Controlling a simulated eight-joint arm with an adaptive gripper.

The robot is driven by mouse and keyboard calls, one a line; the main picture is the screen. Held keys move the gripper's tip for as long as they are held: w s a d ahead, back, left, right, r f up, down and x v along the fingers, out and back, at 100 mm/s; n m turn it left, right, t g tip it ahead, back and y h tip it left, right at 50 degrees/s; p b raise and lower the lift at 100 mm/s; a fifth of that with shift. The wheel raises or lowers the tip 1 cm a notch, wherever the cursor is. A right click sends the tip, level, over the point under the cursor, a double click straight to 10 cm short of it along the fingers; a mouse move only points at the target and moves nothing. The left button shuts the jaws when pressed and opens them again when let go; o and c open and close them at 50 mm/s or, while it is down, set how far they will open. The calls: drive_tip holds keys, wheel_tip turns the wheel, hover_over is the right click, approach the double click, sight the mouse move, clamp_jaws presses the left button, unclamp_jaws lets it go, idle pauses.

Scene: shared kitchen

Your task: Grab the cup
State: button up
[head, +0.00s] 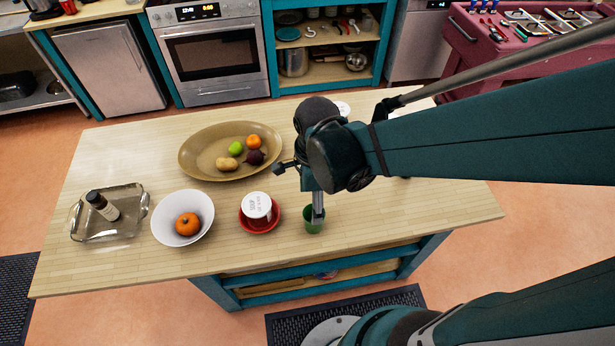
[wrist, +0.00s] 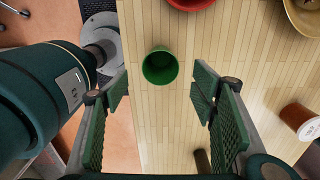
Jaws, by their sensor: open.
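A small green cup (head: 314,226) stands upright near the front edge of the wooden island, just right of the red plate. In the wrist view the cup (wrist: 160,66) shows from above, with its open mouth facing the camera. My gripper (head: 318,208) points down at the cup and partly covers it in the head view. In the wrist view my gripper (wrist: 162,84) is open, with one green-padded finger on each side and the cup in line with the gap. Nothing is held.
Further left are a white bowl (head: 169,205) with an orange pumpkin (head: 188,224) and a metal tray (head: 128,212). A large fruit bowl (head: 200,150) stands behind.

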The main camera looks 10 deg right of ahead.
drive_tip(key=shift+f, duration=0.15)
drive_tip(key=shift+f, duration=1.1)
drive_tip(key=shift+f, duration=0.1)
drive_tip(key=shift+d+f+b, duration=0.1)
drive_tip(key=shift+f+b, duration=0.35)
drive_tip(key=shift+f, duration=2.05)
drive_tip(key=c, duration=0.9)
